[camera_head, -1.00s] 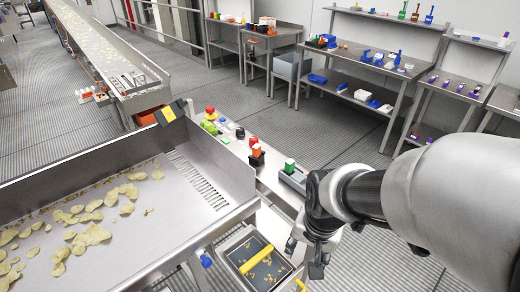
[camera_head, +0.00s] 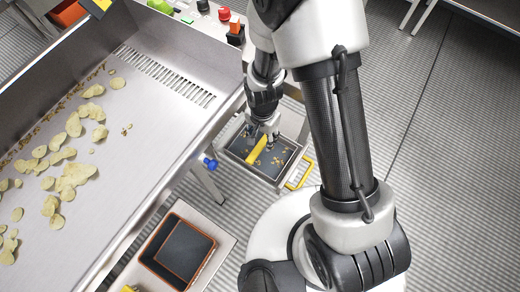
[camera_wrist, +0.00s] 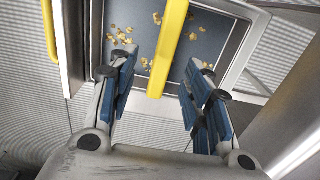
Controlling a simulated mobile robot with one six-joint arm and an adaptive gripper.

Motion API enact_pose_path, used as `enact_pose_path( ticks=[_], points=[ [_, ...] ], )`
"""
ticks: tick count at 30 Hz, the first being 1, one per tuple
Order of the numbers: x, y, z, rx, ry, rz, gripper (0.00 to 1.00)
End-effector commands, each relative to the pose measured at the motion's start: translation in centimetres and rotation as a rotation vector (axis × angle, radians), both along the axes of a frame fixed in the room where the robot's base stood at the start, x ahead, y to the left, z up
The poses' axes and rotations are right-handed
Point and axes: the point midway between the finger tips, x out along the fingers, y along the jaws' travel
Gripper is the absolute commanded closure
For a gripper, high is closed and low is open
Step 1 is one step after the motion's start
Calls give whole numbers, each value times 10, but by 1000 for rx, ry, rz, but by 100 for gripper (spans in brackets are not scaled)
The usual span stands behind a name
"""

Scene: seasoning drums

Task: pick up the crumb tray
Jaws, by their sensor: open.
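The crumb tray (camera_head: 238,148) is a dark shallow tray with a light rim and yellow-brown crumbs in it. It sits low beside the chip conveyor, below its slotted end. A yellow bar handle (camera_head: 257,151) spans it. My gripper (camera_head: 262,136) is over the tray, pointing down at the handle. In the wrist view, the tray floor (camera_wrist: 215,32) and the yellow handle (camera_wrist: 168,45) show beyond my open fingers (camera_wrist: 162,65). The handle runs between the two blue-padded fingers, with gaps on both sides. I cannot tell whether the fingertips reach down to its level.
The metal chip trough (camera_head: 130,125) with chips stands to the left, its side wall close to my arm. A dark container with an orange rim (camera_head: 180,250) sits at the front. A yellow handle (camera_head: 300,172) is just right of the tray. Ribbed floor lies open at right.

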Motion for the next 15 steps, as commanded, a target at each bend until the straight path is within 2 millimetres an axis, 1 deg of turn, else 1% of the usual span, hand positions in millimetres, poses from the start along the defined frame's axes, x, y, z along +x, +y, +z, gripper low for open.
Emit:
enact_pose_path(
  ticks=[1, 3, 6, 11, 14, 15],
  points=[
    [-1, 0, -13, -1, 2, 0, 55],
    [-1, 0, -23, 0, 3, 1, 55],
    [0, 0, -31, 0, 0, 1, 55],
    [0, 1, -37, 0, 0, 1, 55],
    [0, 2, -47, 0, 0, 2, 55],
    [0, 3, -53, 0, 0, 2, 55]
  ],
)
